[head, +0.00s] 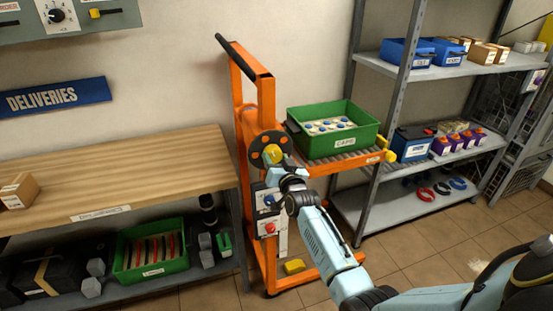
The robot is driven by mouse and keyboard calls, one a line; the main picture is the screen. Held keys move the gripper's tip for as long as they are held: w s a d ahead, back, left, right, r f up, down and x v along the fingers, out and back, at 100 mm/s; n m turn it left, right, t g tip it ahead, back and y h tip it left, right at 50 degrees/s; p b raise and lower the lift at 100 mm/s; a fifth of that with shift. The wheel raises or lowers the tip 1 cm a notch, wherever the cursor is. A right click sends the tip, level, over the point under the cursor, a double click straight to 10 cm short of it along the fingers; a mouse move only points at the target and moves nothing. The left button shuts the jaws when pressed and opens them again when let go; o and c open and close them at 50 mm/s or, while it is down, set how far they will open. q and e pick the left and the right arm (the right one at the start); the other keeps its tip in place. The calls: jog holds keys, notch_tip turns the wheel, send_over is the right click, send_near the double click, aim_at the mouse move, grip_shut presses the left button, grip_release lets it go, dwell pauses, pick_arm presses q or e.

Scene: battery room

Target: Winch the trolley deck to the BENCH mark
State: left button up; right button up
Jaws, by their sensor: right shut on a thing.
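The orange trolley (242,110) stands between the wooden bench and the grey shelf. Its deck (345,163) has rollers and carries a green crate (362,124) labelled CAPS. A round winch wheel (258,147) with an orange hub is on the trolley's near side. My right gripper (278,166) is at the wheel, shut on its yellow crank handle (270,153); the fingers are partly hidden by the wrist. Below are a small panel with a blue knob and a red button (270,228). I cannot read a BENCH mark. My left gripper is not in view.
The wooden bench (110,165) stands left of the trolley, with a cardboard box (18,191) on top. The grey shelf (400,205) stands close on the right, holding boxes and batteries. A yellow pedal (294,266) is low on the trolley. Tiled floor is free at right front.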

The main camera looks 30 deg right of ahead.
jog(key=shift+m, duration=0.5)
jog(key=o, duration=1)
jog(key=shift+s, duration=0.15)
jog(key=p+v, duration=0.1)
jog(key=v, duration=1.2)
jog(key=shift+a, duration=0.15)
